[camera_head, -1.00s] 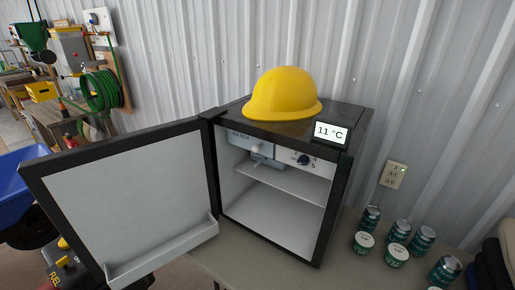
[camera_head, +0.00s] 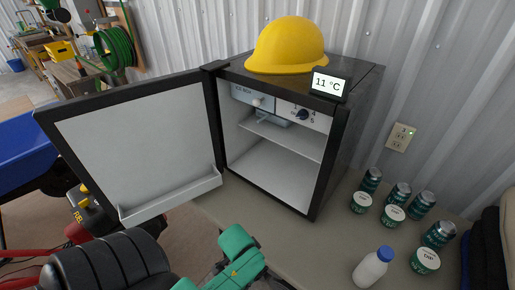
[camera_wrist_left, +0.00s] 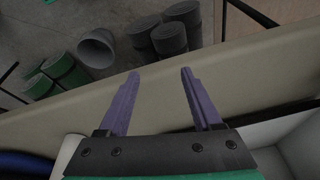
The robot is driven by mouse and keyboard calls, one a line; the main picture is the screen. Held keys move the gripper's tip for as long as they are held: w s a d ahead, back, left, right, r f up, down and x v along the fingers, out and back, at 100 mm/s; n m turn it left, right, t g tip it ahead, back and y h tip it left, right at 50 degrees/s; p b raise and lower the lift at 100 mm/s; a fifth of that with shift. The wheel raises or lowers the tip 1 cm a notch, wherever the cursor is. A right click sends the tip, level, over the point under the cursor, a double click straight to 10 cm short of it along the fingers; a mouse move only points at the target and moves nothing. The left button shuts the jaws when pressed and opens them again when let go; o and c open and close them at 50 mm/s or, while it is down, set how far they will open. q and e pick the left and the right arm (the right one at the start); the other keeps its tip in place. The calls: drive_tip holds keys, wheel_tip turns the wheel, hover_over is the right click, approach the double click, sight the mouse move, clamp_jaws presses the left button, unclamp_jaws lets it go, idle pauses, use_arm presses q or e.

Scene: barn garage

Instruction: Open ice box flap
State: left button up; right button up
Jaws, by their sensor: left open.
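The small black fridge (camera_head: 335,155) stands on the table with its door (camera_head: 140,140) swung wide open to the left. The ice box flap (camera_head: 243,95), a pale blue-grey panel with a small light knob (camera_head: 258,102), is at the top left inside and looks closed. A dial panel (camera_head: 302,113) is to its right. My left arm, green and black, shows at the bottom of the head view, below the fridge; its fingertips are not visible there. In the left wrist view my left gripper (camera_wrist_left: 160,73) has its purple fingers apart, empty, over the table edge. My right gripper is not in view.
A yellow hard hat (camera_head: 287,42) and a temperature display (camera_head: 327,84) reading 11 °C are on the fridge top. Several cans and tubs (camera_head: 393,216) and a white bottle (camera_head: 371,267) stand on the table to the right. The fridge's shelf and lower space look empty.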

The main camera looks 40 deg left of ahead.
use_arm(q)
drive_tip(key=w+a+r+m+t+y, duration=0.35)
drive_tip(key=a+r+m+y, duration=0.2)
drive_tip(key=a+r, duration=0.95)
drive_tip(key=m+t+y, duration=0.2)
drive_tip(key=m+t, duration=0.7)
drive_tip(key=m, duration=0.6)
approach(255, 104)
drive_tip(key=s+a+f, duration=0.4)
drive_tip(key=s, duration=0.4)
wheel_tip(255, 104, up, 4)
drive_tip(key=w+d+m+t+h, duration=0.2)
drive_tip(key=w+d+m+h, duration=0.15)
drive_tip(key=m, duration=0.55)
drive_tip(key=shift+n, duration=0.25)
drive_tip(key=x, duration=0.7)
drive_tip(key=a+x, duration=0.1)
drive_tip(key=x, duration=0.3)
drive_tip(key=shift+w+f, duration=0.25)
drive_tip(key=shift+x, duration=0.85)
drive_tip(key=shift+f, duration=0.1)
clamp_jaws()
